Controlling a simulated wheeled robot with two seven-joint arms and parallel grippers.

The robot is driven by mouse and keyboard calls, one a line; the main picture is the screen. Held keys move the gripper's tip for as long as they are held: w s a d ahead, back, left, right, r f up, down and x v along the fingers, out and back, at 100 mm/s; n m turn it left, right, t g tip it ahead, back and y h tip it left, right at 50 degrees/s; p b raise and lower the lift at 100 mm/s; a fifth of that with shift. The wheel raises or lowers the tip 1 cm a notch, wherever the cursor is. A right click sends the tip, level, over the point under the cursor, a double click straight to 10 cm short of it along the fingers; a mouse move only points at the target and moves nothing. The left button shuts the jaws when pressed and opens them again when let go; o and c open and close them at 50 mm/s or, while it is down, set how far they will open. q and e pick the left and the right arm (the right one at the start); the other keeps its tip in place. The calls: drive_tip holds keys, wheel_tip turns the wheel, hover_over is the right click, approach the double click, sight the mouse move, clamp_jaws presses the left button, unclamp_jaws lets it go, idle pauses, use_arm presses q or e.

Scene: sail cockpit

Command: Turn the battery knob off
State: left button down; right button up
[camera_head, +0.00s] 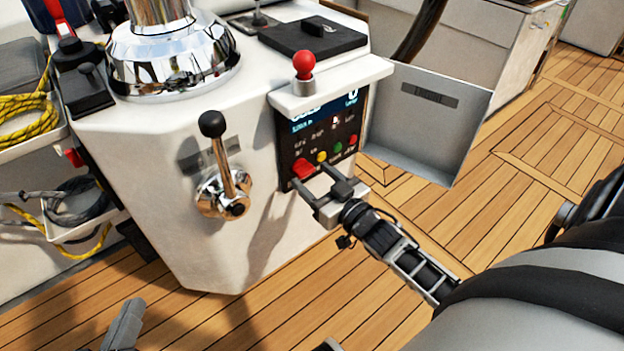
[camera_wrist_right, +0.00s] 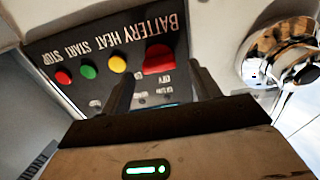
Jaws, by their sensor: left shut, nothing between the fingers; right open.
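The battery knob (camera_head: 303,169) is a red block at the lower left of the black control panel on the white pedestal. In the right wrist view the red knob (camera_wrist_right: 159,60) sits under the upside-down word BATTERY. My right gripper (camera_head: 310,175) is open, with its fingers pointing at the panel, one on each side of the knob. In the right wrist view the gripper (camera_wrist_right: 160,78) is empty, and I cannot tell whether a finger touches the knob. My left gripper (camera_head: 127,318) is low at the bottom left, shut and away from the panel.
Yellow, green and red buttons (camera_head: 321,157) sit right of the knob. An open grey panel door (camera_head: 425,125) hangs to the right. A chrome lever with a black ball (camera_head: 225,170) stands left of the panel. A red-ball lever (camera_head: 304,68) is above it.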

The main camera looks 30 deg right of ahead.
drive_tip(key=shift+w, duration=0.75)
drive_tip(key=c, duration=1)
